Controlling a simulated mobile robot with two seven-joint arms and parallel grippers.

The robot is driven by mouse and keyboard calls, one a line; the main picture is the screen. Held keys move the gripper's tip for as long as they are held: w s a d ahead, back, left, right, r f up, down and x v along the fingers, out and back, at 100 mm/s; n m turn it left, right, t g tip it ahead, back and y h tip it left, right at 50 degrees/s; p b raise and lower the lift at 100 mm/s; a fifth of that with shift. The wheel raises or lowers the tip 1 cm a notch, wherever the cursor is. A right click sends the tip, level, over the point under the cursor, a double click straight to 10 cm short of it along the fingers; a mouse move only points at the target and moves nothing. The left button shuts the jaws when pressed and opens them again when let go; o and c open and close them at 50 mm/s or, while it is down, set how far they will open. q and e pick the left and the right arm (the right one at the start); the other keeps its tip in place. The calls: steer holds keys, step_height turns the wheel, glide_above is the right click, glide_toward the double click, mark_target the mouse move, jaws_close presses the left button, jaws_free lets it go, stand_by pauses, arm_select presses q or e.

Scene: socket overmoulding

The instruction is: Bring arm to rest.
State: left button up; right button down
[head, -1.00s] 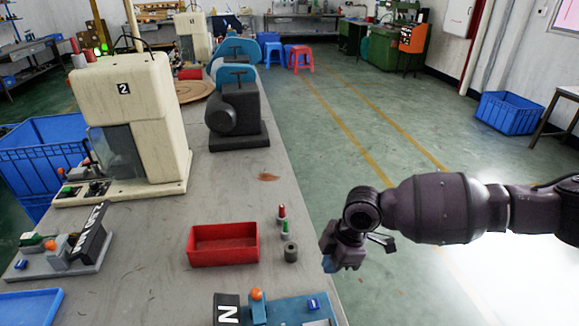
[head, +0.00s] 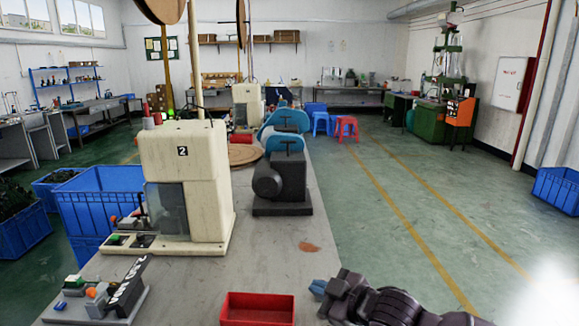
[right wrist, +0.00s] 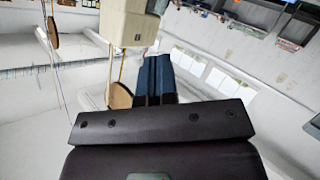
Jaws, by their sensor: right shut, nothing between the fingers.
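My right arm comes in at the bottom right of the head view. Its gripper (head: 318,287) is beside the bench's right edge, with its blue fingertips pointing left. In the right wrist view the two blue fingers (right wrist: 155,78) lie together, shut and empty. They touch nothing that I can see. My left gripper does not show in either view.
The grey bench (head: 275,265) carries a red tray (head: 257,309), a cream machine (head: 185,180) marked 2, a black and blue machine (head: 283,180) and a small fixture (head: 105,298). The green floor (head: 400,200) right of the bench is clear.

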steer(key=s+d+f+m+t+h, duration=0.2)
steer(key=s+d+f+m+h, duration=0.1)
steer(key=s+d+f+m, duration=0.25)
steer(key=s+d+f+m+t+h, duration=0.35)
steer(key=d+f, duration=0.25)
steer(key=d, duration=0.3)
steer(key=s+d+f+m+g+h, duration=0.2)
steer(key=s+d+f, duration=0.1)
steer(key=s+f, duration=0.3)
steer(key=s+d+f+m+g+h, duration=0.1)
steer(key=s+d+f, duration=0.3)
steer(key=s, duration=0.6)
step_height(320, 180, down, 3)
steer(key=shift+r+m+g+h, duration=0.2)
steer(key=shift+m+g+h, duration=0.15)
steer(key=shift+m+g, duration=0.35)
